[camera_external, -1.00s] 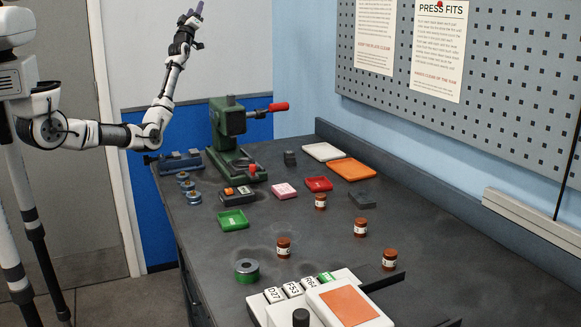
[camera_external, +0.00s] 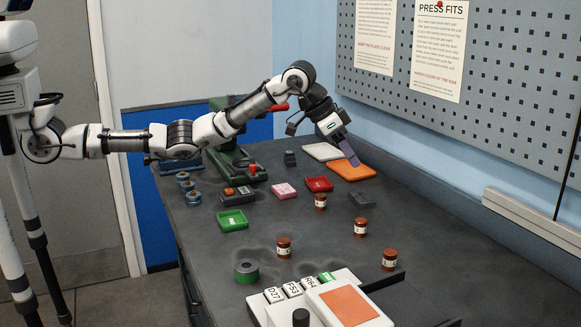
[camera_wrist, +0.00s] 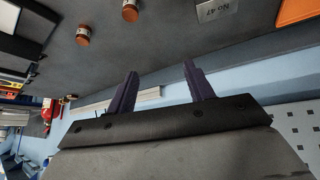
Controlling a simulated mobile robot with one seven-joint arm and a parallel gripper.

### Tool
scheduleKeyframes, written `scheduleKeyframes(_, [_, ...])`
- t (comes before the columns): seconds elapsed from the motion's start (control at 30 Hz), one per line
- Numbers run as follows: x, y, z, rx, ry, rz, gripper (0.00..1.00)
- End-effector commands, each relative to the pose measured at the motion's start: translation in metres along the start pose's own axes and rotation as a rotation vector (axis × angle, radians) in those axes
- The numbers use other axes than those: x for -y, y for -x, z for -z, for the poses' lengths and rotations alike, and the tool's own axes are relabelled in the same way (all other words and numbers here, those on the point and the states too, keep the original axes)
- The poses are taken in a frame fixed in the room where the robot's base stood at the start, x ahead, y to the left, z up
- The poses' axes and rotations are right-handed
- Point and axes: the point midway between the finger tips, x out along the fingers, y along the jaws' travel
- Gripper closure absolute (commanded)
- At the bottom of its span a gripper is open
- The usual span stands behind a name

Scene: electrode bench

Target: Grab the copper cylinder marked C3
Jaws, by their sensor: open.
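Several copper cylinders with white labels stand upright on the dark bench. In the external view one is at the middle (camera_external: 320,202), one to the right of it (camera_external: 360,228), one at the left (camera_external: 284,247) and one nearest the right edge (camera_external: 389,259). Their marks are too small to read, so I cannot tell which is C3. My gripper (camera_external: 350,158) is above the back of the bench, near the orange tray, apart from the cylinders. In the wrist view my gripper (camera_wrist: 160,88) is open and empty. Two copper cylinders (camera_wrist: 83,35) (camera_wrist: 130,10) show at its top left.
The orange tray (camera_external: 365,173), red tray (camera_external: 319,184), pink block (camera_external: 284,191), green tray (camera_external: 233,220) and a grey block (camera_external: 362,199) lie around. A labelled holder (camera_external: 262,305) is in front. The pegboard wall bounds the right.

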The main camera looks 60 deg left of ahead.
Motion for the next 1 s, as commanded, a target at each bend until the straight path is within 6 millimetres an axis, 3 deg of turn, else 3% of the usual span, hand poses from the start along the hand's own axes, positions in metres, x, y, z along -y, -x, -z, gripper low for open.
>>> scheduleKeyframes(0.03, [-0.019,-0.006,-0.018,0.069,-0.039,0.011,0.48])
scheduleKeyframes(0.1, [-0.035,-0.009,-0.035,0.140,-0.074,0.024,0.48])
scheduleKeyframes(0.2, [-0.044,-0.013,-0.048,0.192,-0.098,0.036,0.48])
scheduleKeyframes(0.63, [-0.042,-0.083,-0.063,0.201,-0.102,0.038,0.48])
scheduleKeyframes(1.0, [-0.042,-0.110,-0.064,0.200,-0.100,0.039,0.48])
